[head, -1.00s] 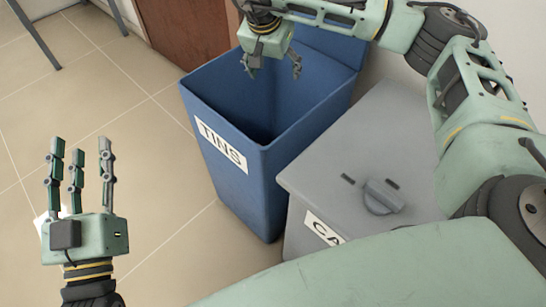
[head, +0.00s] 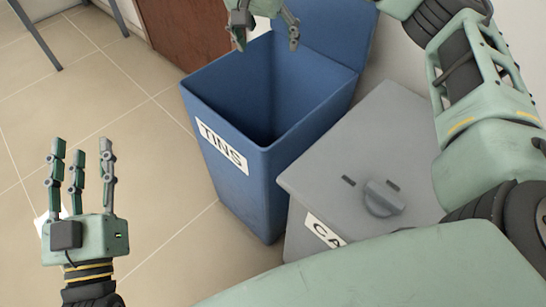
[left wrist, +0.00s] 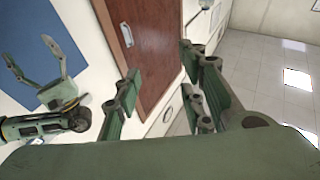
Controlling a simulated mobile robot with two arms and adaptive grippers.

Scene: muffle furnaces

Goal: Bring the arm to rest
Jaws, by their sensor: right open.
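My right gripper (head: 267,44) hangs at the top of the head view, above the far rim of the blue bin labelled TINS (head: 215,150). Its fingers are spread and nothing is between them. It also shows in the left wrist view (left wrist: 38,66), fingers apart and empty. My left gripper (head: 81,148) is at the lower left of the head view, over the tiled floor. Its fingers are upright, spread and empty. In the left wrist view its fingers (left wrist: 160,85) frame an empty gap.
A grey bin (head: 350,150) with a closed lid and knob stands right of the blue bin, its label partly hidden by my body. A brown door (head: 185,35) is at the back. A table leg (head: 35,35) is at upper left.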

